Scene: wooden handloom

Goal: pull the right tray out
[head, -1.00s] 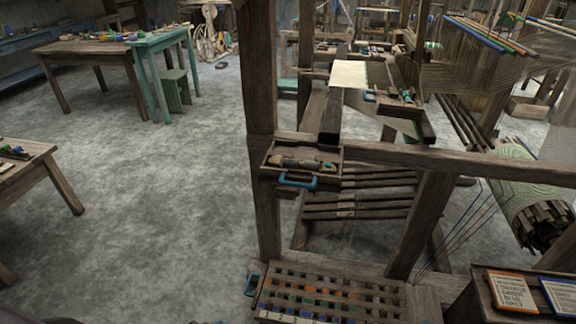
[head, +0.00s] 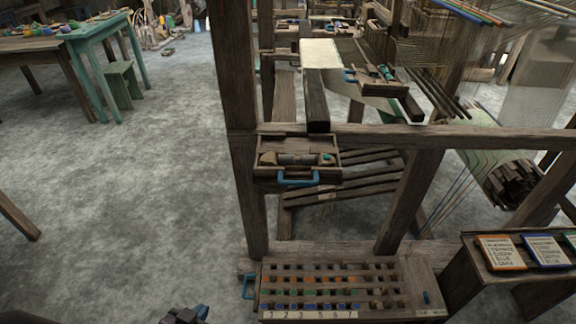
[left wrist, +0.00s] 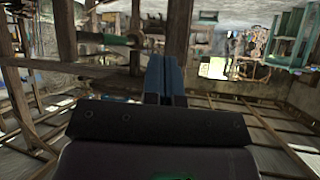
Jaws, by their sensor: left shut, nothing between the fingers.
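A small wooden tray (head: 330,172) with a blue handle on its front sits at the loom's near crossbeam in the head view and holds several small tools. A second wooden tray (head: 398,87) with a blue handle stands farther back and to the right. I cannot tell for sure which is the right tray. My left gripper (head: 187,315) shows at the bottom edge, low and to the left of both trays, touching neither. Its blue fingers (left wrist: 164,78) are shut and empty in the left wrist view. My right gripper is not in view.
A pegged board (head: 385,310) with numbered slots and a blue side handle lies at the loom's foot. A stand with cards (head: 470,275) is at the right. The grey floor (head: 120,210) at left is clear.

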